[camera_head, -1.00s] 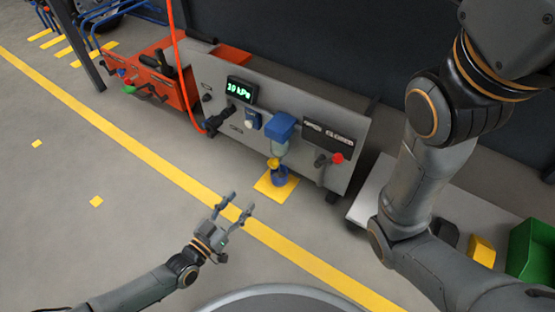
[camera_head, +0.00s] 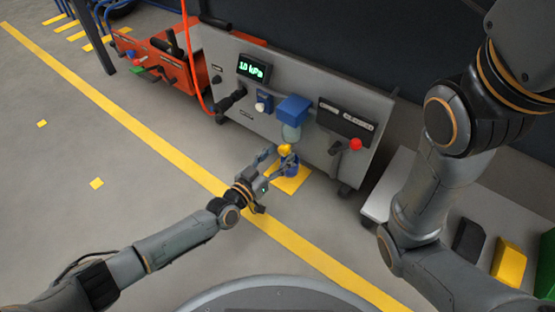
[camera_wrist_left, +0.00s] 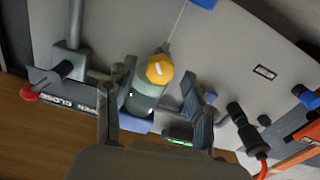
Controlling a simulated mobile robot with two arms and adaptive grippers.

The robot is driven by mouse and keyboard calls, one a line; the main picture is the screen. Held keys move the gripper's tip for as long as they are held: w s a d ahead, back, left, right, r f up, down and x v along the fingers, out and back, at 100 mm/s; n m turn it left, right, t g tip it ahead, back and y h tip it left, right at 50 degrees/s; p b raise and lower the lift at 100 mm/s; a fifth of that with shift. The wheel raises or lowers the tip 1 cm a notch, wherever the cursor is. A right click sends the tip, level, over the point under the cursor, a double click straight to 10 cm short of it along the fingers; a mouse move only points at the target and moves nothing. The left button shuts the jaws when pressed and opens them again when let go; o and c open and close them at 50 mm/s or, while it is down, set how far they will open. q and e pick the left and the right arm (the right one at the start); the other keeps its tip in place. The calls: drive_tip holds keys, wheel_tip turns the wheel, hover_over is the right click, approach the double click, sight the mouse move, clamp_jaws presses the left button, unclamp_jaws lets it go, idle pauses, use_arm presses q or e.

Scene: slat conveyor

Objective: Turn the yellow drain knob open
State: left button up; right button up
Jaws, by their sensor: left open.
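The yellow drain knob (camera_head: 285,149) is at the bottom of a clear bowl (camera_head: 291,132) under a blue cap (camera_head: 293,108) on the grey panel's front. In the left wrist view the knob (camera_wrist_left: 160,69) is a yellow disc with a white mark. My left gripper (camera_head: 274,161) is open just in front of the knob. In the left wrist view its fingers (camera_wrist_left: 150,84) stand on either side of the knob's line, with a gap to each side. I see no contact. My right arm shows at the right, but its gripper is out of view.
A blue cup (camera_head: 293,170) stands under the knob on a yellow floor square (camera_head: 291,184). A display reads 10 kPa (camera_head: 254,69). A red-tipped lever (camera_head: 355,144) is to the right. An orange hose (camera_head: 188,60) hangs at left. Open floor lies left.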

use_arm(q)
clamp_jaws()
drive_tip(key=shift+n, duration=0.4)
drive_tip(key=n, duration=0.3)
drive_tip(key=shift+f+n+b, duration=0.1)
drive_tip(key=shift+n+b, duration=0.3)
drive_tip(key=n+b, duration=0.1)
drive_tip(key=n, duration=0.4)
drive_tip(key=shift+n, duration=0.3)
unclamp_jaws()
drive_tip(key=shift+w, duration=0.1)
